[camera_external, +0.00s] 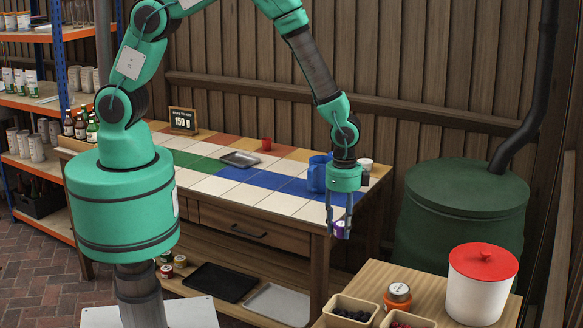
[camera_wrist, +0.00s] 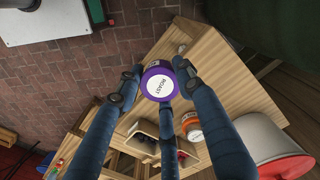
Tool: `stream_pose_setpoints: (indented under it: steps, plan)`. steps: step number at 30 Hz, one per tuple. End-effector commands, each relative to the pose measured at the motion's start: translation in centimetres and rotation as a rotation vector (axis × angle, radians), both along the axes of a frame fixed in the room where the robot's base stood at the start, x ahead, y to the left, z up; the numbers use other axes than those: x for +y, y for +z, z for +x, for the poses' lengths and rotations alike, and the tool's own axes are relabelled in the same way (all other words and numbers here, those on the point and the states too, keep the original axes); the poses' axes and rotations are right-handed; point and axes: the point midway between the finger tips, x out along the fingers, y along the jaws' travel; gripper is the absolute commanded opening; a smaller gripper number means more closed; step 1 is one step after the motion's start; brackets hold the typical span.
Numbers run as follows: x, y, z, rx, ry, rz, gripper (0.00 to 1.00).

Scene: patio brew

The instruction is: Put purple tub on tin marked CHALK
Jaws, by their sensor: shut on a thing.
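My gripper (camera_external: 340,230) is shut on the purple tub (camera_external: 341,228), held in the air between the tiled table and the small wooden table at front right. In the wrist view the tub (camera_wrist: 148,92) shows a round white top reading ROAST inside a purple rim, with my gripper's fingers (camera_wrist: 158,80) around it. I cannot make out a tin marked CHALK. Several small tins (camera_external: 180,262) stand on the tiled table's lower shelf, and pale tins (camera_external: 38,148) stand on the left rack; their labels are too small to read.
The tiled table (camera_external: 215,185) carries a blue jug (camera_external: 317,174), grey tray (camera_external: 240,159) and red cup (camera_external: 266,144). A green barrel (camera_external: 455,215) stands behind.

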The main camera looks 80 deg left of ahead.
Motion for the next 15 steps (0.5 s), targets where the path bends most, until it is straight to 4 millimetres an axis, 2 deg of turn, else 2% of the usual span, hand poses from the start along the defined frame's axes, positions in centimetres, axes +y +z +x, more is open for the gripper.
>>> stream_pose_setpoints:
  steps: [1,3,9,15]
  plan:
    - [-1.7,0.0,-0.4,0.0,-0.031,0.0,0.11]
    - [-3.9,0.0,-1.0,0.0,-0.07,0.0,0.11]
    - [-9.4,0.1,-2.7,0.0,-0.172,0.0,0.11]
    - [-12.8,0.1,-4.2,0.0,-0.238,0.001,0.11]
